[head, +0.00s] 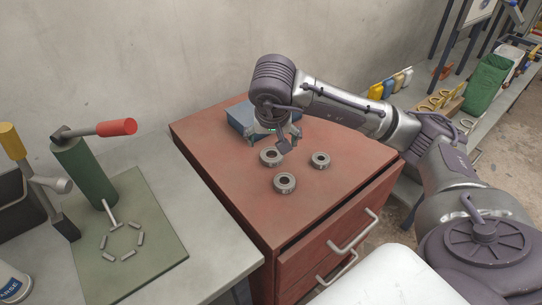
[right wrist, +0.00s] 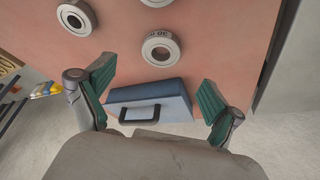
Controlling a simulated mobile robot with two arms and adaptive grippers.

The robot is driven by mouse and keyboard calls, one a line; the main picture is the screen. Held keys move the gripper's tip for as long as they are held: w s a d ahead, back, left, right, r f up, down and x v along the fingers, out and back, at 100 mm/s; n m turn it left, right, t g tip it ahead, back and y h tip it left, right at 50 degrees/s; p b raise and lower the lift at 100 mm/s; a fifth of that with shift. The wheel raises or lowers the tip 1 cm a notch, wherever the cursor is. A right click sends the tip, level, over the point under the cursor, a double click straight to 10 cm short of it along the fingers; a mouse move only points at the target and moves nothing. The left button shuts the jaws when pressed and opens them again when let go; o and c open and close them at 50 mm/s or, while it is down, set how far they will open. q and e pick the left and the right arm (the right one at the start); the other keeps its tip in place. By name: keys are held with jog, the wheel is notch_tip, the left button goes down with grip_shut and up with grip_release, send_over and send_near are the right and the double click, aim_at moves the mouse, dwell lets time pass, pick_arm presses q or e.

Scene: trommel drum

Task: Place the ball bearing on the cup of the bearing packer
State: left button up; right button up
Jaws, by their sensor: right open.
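Three grey ring-shaped ball bearings lie flat on the red cabinet top: a left one (head: 271,157), a right one (head: 320,160) and a front one (head: 285,183). My right gripper (head: 280,142) is open and empty, pointing down just above the left bearing. In the right wrist view, one bearing (right wrist: 161,48) lies beyond and between the open fingers (right wrist: 157,76), not touching them. What seems to be the bearing packer is a green cylinder (head: 83,172) with a red-handled lever, on a plate with a ring of small pins (head: 122,241). My left gripper is not in view.
A blue box with a black handle (right wrist: 150,103) lies behind the bearings on the red cabinet (head: 240,175). A grease jar (head: 12,282) and a yellow-handled tool (head: 12,140) are at the left. The grey bench between plate and cabinet is clear.

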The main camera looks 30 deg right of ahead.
aim_at(272, 154)
jog(key=shift+x, duration=0.85)
jog(key=shift+w+f, duration=0.25)
jog(key=shift+f, duration=0.05)
jog(key=shift+w+d+f, duration=0.1)
jog(key=shift+f, duration=0.35)
jog(key=p+x, duration=0.1)
jog(key=x, duration=0.2)
jog(key=shift+w+d+f, duration=0.1)
jog(key=shift+w+f, duration=0.05)
jog(key=shift+f, duration=0.25)
jog(key=shift+w+d+f, duration=0.1)
jog(key=shift+f, duration=0.15)
jog(key=shift+c, duration=0.2)
jog(key=c, duration=1.3)
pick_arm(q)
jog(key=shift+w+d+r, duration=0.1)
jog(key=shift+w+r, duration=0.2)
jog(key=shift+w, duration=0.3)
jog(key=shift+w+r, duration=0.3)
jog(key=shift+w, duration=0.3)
pick_arm(e)
jog(key=shift+c, duration=0.7)
